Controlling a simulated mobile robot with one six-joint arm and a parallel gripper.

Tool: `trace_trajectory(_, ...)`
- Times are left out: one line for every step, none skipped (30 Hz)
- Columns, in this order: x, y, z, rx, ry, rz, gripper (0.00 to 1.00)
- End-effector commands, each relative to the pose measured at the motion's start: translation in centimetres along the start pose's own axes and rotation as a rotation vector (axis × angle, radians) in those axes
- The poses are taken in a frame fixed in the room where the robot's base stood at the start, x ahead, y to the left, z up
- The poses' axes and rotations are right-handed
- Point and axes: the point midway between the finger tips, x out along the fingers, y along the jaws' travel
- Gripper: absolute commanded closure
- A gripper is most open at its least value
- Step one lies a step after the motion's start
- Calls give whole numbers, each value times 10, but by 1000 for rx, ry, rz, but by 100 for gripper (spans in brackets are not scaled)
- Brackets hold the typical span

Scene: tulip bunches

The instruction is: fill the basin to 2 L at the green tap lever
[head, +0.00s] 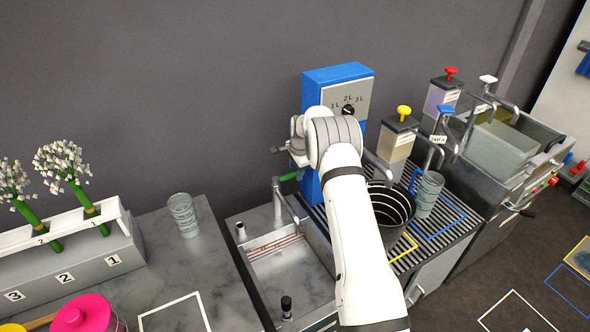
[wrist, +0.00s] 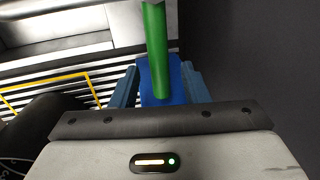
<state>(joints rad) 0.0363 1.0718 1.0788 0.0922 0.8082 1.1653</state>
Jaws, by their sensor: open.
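The green tap lever (head: 288,176) sticks out to the left near the foot of the blue dispenser box (head: 338,74), above the metal basin (head: 300,282). The basin has red level marks on its inner back wall, and I cannot tell its water level. A dial (head: 347,110) marked 1L, 2L and 3L is on the box; its exact setting is too small to read. In the wrist view the lever (wrist: 157,50) stands between the blue fingers of my gripper (wrist: 162,88), which are open with no clear grip on it. My arm hides the gripper in the head view.
Right of my arm are a black bucket (head: 390,207) and a clear jug (head: 429,194) on a slatted drain. Pump dispensers with yellow (head: 404,111), blue and red knobs stand behind. A glass (head: 183,214) and a numbered flower rack (head: 75,262) are on the left bench.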

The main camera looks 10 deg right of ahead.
Motion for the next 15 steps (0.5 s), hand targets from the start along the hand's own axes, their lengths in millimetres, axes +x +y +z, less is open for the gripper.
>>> trace_trajectory(3,0,0,-1,0,0,59)
trace_trajectory(4,0,0,-1,0,0,59)
trace_trajectory(5,0,0,-1,0,-1,59)
trace_trajectory(6,0,0,-1,0,-1,59)
trace_trajectory(6,0,0,-1,0,-1,59)
trace_trajectory(6,0,0,-1,0,-1,59)
trace_trajectory(6,0,1,-1,0,-1,59)
trace_trajectory(6,0,1,-1,0,-1,59)
trace_trajectory(6,0,1,-1,0,-1,59)
trace_trajectory(6,0,1,-1,0,-1,59)
trace_trajectory(6,0,1,-1,0,0,60)
trace_trajectory(6,0,1,-2,0,0,63)
trace_trajectory(6,0,1,-2,0,0,66)
trace_trajectory(6,0,1,-2,0,0,68)
trace_trajectory(6,0,1,-2,0,0,72)
